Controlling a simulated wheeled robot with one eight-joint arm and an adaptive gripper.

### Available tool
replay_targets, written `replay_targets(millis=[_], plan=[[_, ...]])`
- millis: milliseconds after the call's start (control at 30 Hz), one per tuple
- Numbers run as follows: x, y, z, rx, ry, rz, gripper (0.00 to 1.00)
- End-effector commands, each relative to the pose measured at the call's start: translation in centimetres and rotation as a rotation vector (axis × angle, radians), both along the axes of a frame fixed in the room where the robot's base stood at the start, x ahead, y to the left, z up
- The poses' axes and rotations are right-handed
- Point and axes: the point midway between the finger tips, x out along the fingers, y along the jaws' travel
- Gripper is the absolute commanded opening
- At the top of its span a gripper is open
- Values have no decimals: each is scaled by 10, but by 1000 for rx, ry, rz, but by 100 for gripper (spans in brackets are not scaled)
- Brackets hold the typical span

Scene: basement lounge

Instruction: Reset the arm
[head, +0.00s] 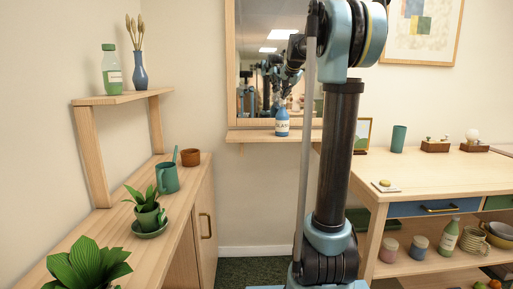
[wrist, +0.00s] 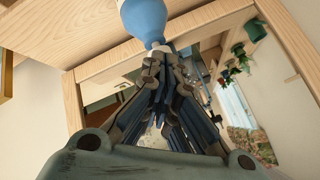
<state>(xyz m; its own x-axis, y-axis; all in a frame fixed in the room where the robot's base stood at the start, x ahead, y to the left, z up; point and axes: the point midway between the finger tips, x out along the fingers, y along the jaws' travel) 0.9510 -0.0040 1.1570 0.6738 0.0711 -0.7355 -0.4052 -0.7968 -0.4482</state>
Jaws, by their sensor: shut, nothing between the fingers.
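My gripper (head: 281,98) is shut and empty in front of the mirror (head: 262,112), just above a blue and white bottle (head: 282,123). The bottle stands upright on a wooden wall shelf (head: 255,133) below the mirror. In the wrist view the fingertips of my gripper (wrist: 163,53) are together, and the blue bottle (wrist: 146,20) shows just beyond them at the top. I cannot tell whether the fingertips touch it. My arm rises in the middle of the head view and bends over toward the mirror.
On the left, a cabinet (head: 178,217) holds plants, a green watering can (head: 167,177) and a brown pot (head: 190,157).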

Motion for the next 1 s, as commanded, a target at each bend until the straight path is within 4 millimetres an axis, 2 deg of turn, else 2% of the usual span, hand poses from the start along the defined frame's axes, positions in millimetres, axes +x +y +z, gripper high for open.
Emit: replay_targets(millis=[33,100,267,567,867,1000], plan=[[-22,2,-10,-16,18,17,0],[-49,4,-24,-41,44,45,0],[-112,8,-59,-92,103,108,0],[-230,12,-135,-184,212,230,0],[-346,12,-225,-263,322,354,0],[-398,11,-271,-297,373,414,0]])
